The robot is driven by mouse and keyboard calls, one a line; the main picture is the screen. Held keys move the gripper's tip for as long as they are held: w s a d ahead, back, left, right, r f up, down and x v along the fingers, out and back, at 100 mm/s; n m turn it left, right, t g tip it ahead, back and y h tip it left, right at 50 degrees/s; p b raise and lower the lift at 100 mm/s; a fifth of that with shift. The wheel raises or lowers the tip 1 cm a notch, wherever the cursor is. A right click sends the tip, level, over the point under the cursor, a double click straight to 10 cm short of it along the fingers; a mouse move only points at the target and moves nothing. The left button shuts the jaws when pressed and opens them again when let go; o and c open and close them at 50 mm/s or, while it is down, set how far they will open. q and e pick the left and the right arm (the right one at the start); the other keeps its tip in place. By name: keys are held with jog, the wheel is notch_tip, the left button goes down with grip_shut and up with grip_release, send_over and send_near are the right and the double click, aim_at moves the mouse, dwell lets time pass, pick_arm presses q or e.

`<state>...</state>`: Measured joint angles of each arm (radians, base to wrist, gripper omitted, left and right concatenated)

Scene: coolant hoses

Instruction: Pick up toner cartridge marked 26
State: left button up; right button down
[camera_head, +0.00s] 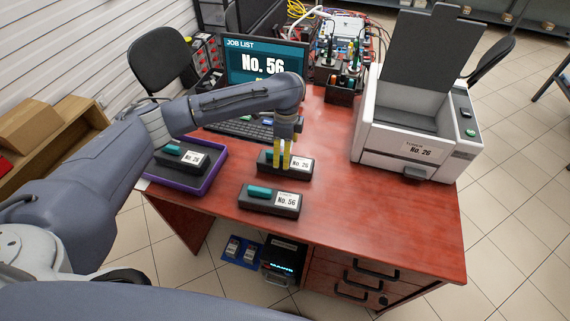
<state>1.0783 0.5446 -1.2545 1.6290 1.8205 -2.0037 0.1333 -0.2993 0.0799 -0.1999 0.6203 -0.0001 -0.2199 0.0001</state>
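A dark toner cartridge (301,172) with a white label that seems to read No. 26 lies on the red desk, in front of the keyboard. My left gripper (284,162) points down over it, its two yellow fingers close together at the cartridge's middle. They hide part of its top, and I cannot tell whether they grip it. A similar cartridge (178,160) with a teal handle lies in a purple tray at the left; its small label seems to read 26. Another cartridge (262,206), marked No. 56, lies nearer the front edge. My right gripper is not in view.
A white printer (376,141) labelled No. 26 stands at the right with its lid up. A monitor (256,62) shows JOB LIST and No. 56. A dark holder (340,92) stands behind. The desk (390,215) is clear at front right.

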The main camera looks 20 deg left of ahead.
pick_arm(q)
jog(key=shift+s+a+f, duration=0.1)
jog(key=shift+f, duration=1.45)
jog(key=shift+a+f, duration=0.1)
jog(key=shift+f, duration=1.45)
jog(key=shift+c, duration=0.3)
jog(key=c, duration=1.5)
jog(key=shift+r, duration=0.1)
jog(key=shift+c, duration=0.5)
jog(key=shift+r, duration=0.1)
